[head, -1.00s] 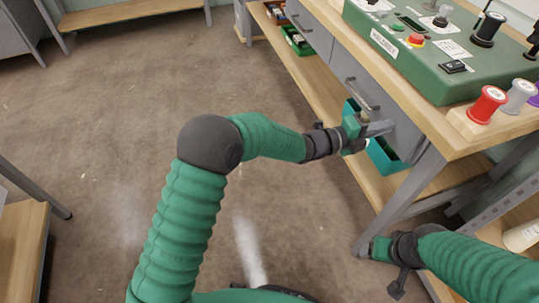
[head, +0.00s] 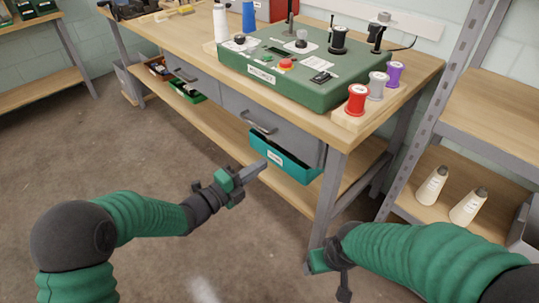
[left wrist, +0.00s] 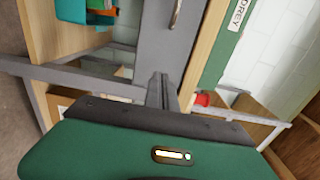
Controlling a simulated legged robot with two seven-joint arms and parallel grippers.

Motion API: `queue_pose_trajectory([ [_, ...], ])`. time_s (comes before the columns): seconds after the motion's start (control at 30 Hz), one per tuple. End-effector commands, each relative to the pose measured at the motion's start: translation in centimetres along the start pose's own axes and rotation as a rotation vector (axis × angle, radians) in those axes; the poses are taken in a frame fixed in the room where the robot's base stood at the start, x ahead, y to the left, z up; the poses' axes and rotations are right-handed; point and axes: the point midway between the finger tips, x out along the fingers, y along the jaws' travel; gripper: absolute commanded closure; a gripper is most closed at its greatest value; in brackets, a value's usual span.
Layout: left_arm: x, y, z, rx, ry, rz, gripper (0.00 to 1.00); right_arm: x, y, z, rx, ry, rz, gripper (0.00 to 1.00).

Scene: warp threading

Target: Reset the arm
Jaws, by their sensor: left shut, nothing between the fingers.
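My left gripper (head: 257,170) shows in the head view in front of the workbench, over the floor and near the teal bin. It is shut and empty, and its closed fingers also show in the left wrist view (left wrist: 160,90). My right gripper (head: 320,260) is low in the head view by the bench's front leg. Its fingers are hidden, so I cannot tell whether it is open or shut. The green warp-threading machine box (head: 320,85) sits on the wooden workbench (head: 400,100). Red (head: 357,99), grey (head: 377,86) and purple (head: 394,74) spools stand at its right.
A teal bin (head: 285,160) is on the bench's lower shelf, under a grey drawer (head: 262,115). Another shelf (head: 40,85) stands at the far left. The floor (head: 110,150) left of the bench is clear.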

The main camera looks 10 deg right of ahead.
Motion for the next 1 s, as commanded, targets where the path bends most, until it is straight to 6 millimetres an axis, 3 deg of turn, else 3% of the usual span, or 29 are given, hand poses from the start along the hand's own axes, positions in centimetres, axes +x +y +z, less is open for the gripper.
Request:
queue_pose_trajectory([
  [0.1,-1.2,-0.1,0.2,-0.002,-0.002,-0.002,1.00,-0.3,0.0,-0.1,-0.001,0.000,0.000,0.28],
  [0.27,-1.4,0.1,0.2,-0.009,-0.009,0.008,1.00,-0.3,-0.1,-0.1,-0.002,0.000,0.000,0.28],
  [0.37,-2.4,1.0,1.9,-0.107,-0.108,0.093,1.00,-0.3,-0.1,-0.1,-0.002,0.000,0.000,0.28],
  [0.4,-3.6,1.7,3.2,-0.191,-0.192,0.155,1.00,-0.3,-0.1,-0.1,-0.002,0.000,0.000,0.28],
  [0.47,-6.8,3.3,5.4,-0.376,-0.375,0.258,1.00,-0.3,0.0,-0.1,-0.001,0.000,0.000,0.28],
  [0.5,-9.9,4.5,6.6,-0.525,-0.522,0.317,1.00,-0.3,0.0,-0.1,-0.001,0.000,0.000,0.28],
  [0.57,-14.9,6.4,7.3,-0.752,-0.739,0.376,1.00,-0.2,0.0,-0.1,-0.001,0.000,0.000,0.28],
  [0.63,-20.1,8.1,6.7,-0.985,-0.958,0.406,1.00,-0.2,0.0,-0.1,-0.001,0.000,0.000,0.28],
  [0.7,-24.4,9.4,5.1,-1.185,-1.141,0.411,1.00,-0.2,0.0,-0.1,-0.001,0.000,0.000,0.28],
  [0.8,-29.3,10.8,2.1,-1.430,-1.361,0.397,1.00,-0.2,0.0,-0.1,-0.001,0.000,0.000,0.28],
  [1.0,-36.0,12.1,-5.7,-1.849,-1.722,0.336,1.00,-0.3,0.0,-0.1,-0.001,0.000,0.000,0.28],
])
